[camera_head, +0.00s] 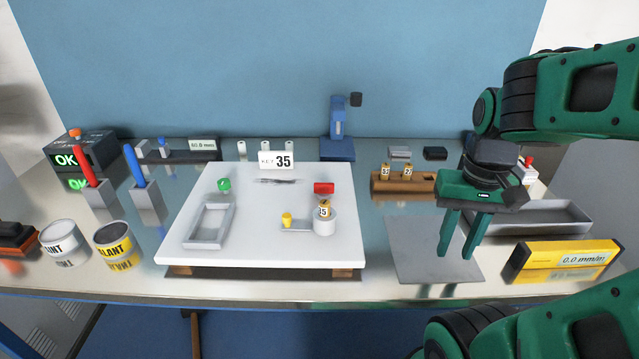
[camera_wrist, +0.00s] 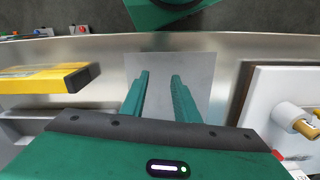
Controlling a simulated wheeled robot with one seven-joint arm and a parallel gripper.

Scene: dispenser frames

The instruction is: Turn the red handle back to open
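A red block-like handle (camera_head: 324,187) sits on the white board (camera_head: 255,240), just behind a white cylinder (camera_head: 325,227) holding a gold piece (camera_head: 325,209) with a number label. Whether it is turned open or closed I cannot tell. In the wrist view, the white cylinder (camera_wrist: 290,117) shows at the right edge, with a small red bit below it. My gripper (camera_head: 457,250) is open and empty, well to the right of the handle, above a grey mat (camera_head: 408,262). Its two green fingers stand apart in the wrist view (camera_wrist: 160,80).
A yellow gauge box (camera_head: 565,260) and grey tray (camera_head: 550,218) lie right of my gripper. A brown block with gold pieces (camera_head: 400,186) stands behind. The board carries a grey tray (camera_head: 208,222), a green knob (camera_head: 224,184) and a yellow knob (camera_head: 287,219). Cans stand at left.

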